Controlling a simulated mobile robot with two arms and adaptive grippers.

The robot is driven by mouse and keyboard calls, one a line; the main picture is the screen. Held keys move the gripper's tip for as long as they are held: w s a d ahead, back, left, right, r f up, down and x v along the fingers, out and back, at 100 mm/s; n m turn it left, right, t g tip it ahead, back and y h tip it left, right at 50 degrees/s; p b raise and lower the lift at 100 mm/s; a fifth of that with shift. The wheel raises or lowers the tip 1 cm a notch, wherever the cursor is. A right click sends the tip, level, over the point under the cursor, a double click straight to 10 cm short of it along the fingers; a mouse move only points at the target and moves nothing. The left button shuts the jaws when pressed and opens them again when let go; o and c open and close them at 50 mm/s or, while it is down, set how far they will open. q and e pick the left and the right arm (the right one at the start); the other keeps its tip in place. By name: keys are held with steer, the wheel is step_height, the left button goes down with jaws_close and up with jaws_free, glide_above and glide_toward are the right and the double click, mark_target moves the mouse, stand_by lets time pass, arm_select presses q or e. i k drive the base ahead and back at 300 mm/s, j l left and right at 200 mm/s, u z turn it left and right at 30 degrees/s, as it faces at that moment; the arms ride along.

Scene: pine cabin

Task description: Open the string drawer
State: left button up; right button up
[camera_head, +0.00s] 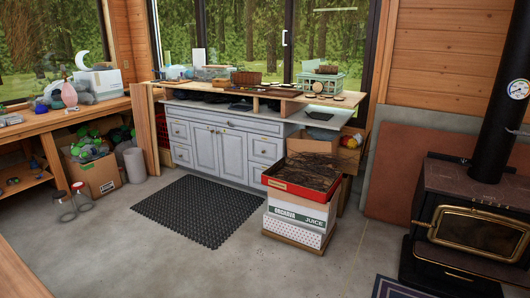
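A grey-white cabinet (205,147) stands below the windows in the camera_head view. It has a long top drawer front (225,127), small drawer fronts on the left (180,131) and right (265,148), and panelled doors in the middle. All its visible fronts look shut. I see no label that marks a string drawer, so I cannot tell which one it is. Stacked boxes (296,222) stand in front of the cabinet's right end and hide part of that side. Neither my left nor my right gripper is in view.
A black mat (198,210) lies on the concrete floor before the cabinet. A black stove (468,215) stands at the right. Bare floor is clear in the foreground.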

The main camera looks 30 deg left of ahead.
mark_target(264, 149)
steer(key=i+l, duration=0.15)
steer(key=i, duration=0.15)
steer(key=i+l+z, duration=0.1)
steer(key=i, duration=0.15)
steer(key=i+u, duration=0.5)
steer(key=i+l+u, duration=0.25)
steer(key=i+u, duration=0.25)
steer(key=i+j+u, duration=0.15)
steer(key=i+u, duration=0.65)
steer(key=i, duration=0.25)
steer(key=i+l+u, duration=0.15)
steer(key=i+u, duration=0.25)
steer(key=i+j+z, duration=0.15)
steer(key=i, duration=0.35)
steer(key=i+j+z, duration=0.2)
steer(key=i, duration=0.3)
